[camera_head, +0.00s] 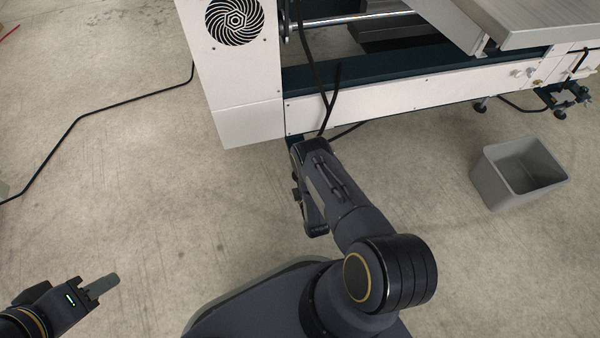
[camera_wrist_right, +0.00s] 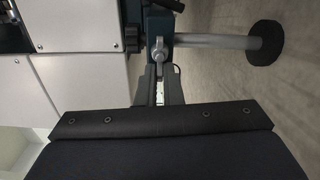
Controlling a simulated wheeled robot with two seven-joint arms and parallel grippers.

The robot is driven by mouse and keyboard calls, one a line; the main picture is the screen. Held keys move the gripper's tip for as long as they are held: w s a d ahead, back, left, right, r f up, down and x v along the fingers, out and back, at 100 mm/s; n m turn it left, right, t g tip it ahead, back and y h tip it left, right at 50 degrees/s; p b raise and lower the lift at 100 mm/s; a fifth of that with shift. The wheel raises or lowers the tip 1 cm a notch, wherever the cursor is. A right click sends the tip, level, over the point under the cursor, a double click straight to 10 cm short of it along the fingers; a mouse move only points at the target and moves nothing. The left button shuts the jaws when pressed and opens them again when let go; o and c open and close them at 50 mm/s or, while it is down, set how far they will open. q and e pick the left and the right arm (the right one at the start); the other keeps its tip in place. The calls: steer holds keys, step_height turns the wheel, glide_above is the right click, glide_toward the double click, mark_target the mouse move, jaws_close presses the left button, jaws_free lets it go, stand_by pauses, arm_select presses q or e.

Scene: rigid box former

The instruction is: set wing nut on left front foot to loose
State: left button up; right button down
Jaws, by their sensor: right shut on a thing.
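The wing nut (camera_wrist_right: 158,50) is a small grey metal part on the foot's dark bracket in the right wrist view. The left front foot shows there as a grey rod (camera_wrist_right: 215,41) ending in a round black pad (camera_wrist_right: 266,43). My right gripper (camera_wrist_right: 160,76) is shut on the wing nut, its two fingers to either side of it. In the head view my right arm reaches to the machine's lower corner and hides the wing nut and foot. My left gripper (camera_head: 103,286) is low at the left, over bare floor, its fingers together and empty.
The white machine (camera_head: 375,103) fills the top, with a round fan grille (camera_head: 235,20). Black cables hang near my right wrist. A grey bin (camera_head: 520,172) stands on the floor at right. A black cable (camera_head: 110,97) runs along the floor at left. Floor between is clear.

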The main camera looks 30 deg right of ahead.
steer(key=shift+s+d+f, duration=0.1)
steer(key=shift+s+f, duration=0.05)
steer(key=c, duration=1.6)
jaws_free()
steer(key=p+v, duration=0.2)
steer(key=v, duration=0.5)
steer(key=shift+s+p, duration=0.4)
